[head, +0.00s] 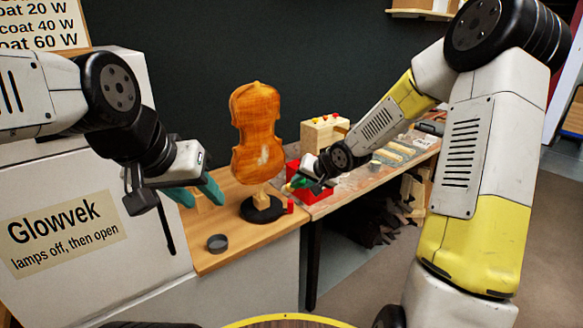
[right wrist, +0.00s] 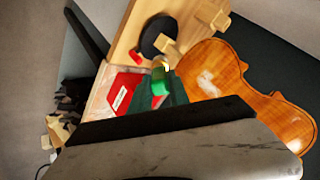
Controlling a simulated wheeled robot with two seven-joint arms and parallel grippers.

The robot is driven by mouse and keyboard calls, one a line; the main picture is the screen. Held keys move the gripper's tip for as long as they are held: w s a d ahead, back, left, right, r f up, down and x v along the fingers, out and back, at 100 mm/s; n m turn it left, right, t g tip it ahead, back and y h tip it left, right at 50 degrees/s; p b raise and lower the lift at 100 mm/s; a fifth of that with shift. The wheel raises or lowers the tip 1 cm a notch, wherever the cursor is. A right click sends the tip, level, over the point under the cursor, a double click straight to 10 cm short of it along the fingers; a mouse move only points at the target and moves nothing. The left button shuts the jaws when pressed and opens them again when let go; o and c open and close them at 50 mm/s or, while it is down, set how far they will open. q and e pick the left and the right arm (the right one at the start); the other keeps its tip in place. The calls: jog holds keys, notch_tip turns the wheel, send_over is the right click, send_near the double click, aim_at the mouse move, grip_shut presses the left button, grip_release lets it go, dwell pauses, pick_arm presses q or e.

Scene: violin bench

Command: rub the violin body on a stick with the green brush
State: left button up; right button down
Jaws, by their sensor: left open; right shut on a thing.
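The orange-brown violin body (head: 255,115) stands upright on a short stick in a round black base (head: 262,210) on the wooden bench. A pale patch marks its lower front. It also shows in the right wrist view (right wrist: 222,68), on the right. My right gripper (head: 299,181) is shut on the green brush (right wrist: 160,80), whose pale tip shows beyond the fingers. The brush is to the right of the violin's lower end and looks apart from it. My left gripper (head: 200,193) is open and empty, left of the violin; its teal fingers are spread.
A red box (head: 318,194) with a label sits behind the right gripper. A dark round tin (head: 217,243) and a small red piece (head: 290,206) lie on the bench. A wooden block (head: 322,132) stands behind. A white cabinet (head: 90,270) borders the left. The bench's front is mostly clear.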

jog(key=w+a+r+t+y, duration=0.1)
jog(key=w+a+r, duration=0.3)
jog(key=w+a, duration=0.1)
jog(key=shift+w+a, duration=0.3)
jog(key=shift+a, duration=0.15)
jog(key=shift+w+a, duration=0.35)
jog(key=shift+w, duration=0.2)
dwell(0.8)
jog(key=shift+r, duration=0.1)
notch_tip(320, 180, up, 8)
jog(key=a, duration=0.1)
jog(key=shift+w+r, duration=0.25)
jog(key=shift+w, duration=0.05)
dwell(4.2)
